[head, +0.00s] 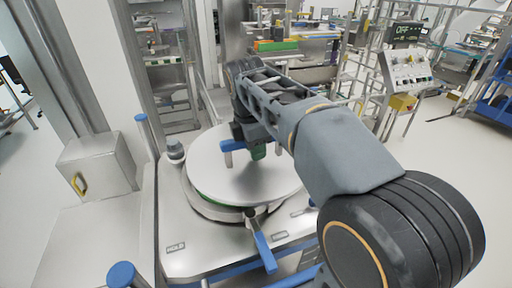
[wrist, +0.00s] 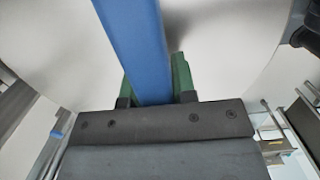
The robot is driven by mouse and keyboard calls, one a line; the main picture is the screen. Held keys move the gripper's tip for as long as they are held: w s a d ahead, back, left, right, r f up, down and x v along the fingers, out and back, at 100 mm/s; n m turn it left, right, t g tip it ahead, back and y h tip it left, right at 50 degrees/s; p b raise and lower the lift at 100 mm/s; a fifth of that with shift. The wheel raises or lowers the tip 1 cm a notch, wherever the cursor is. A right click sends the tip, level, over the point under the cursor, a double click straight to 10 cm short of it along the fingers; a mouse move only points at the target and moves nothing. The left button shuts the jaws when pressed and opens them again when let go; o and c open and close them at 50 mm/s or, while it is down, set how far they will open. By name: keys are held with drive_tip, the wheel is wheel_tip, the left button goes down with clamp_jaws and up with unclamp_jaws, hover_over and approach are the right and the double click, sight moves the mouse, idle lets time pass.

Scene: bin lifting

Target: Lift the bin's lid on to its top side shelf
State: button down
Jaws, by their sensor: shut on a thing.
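The round steel lid (head: 225,172) lies over the bin (head: 190,198), with a green edge showing beneath it at the left. I cannot tell whether the lid is slightly raised or resting. Its blue handle (head: 233,145) stands on its top. My gripper (head: 256,151) is over the lid, its green fingers shut on this handle. In the wrist view the blue handle (wrist: 135,40) runs between the green fingers of my gripper (wrist: 158,82), with the pale lid (wrist: 215,50) behind. My arm hides the lid's right side in the head view.
A blue-handled clamp (head: 263,250) sticks out at the front of the bin. A flat steel surface (head: 85,245) and a steel box (head: 98,168) stand at the left. A blue-capped post (head: 141,120) rises beside them. A control panel (head: 405,68) stands at the right.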

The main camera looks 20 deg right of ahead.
drive_tip(key=shift+s+r+p, duration=0.15)
drive_tip(key=shift+r+p, duration=0.3)
drive_tip(key=shift+r, duration=0.25)
drive_tip(key=shift+s+r+p, duration=0.15)
drive_tip(key=shift+r+p, duration=0.3)
drive_tip(key=shift+r, duration=0.2)
drive_tip(key=shift+r+p, duration=0.5)
drive_tip(key=shift+r, duration=0.05)
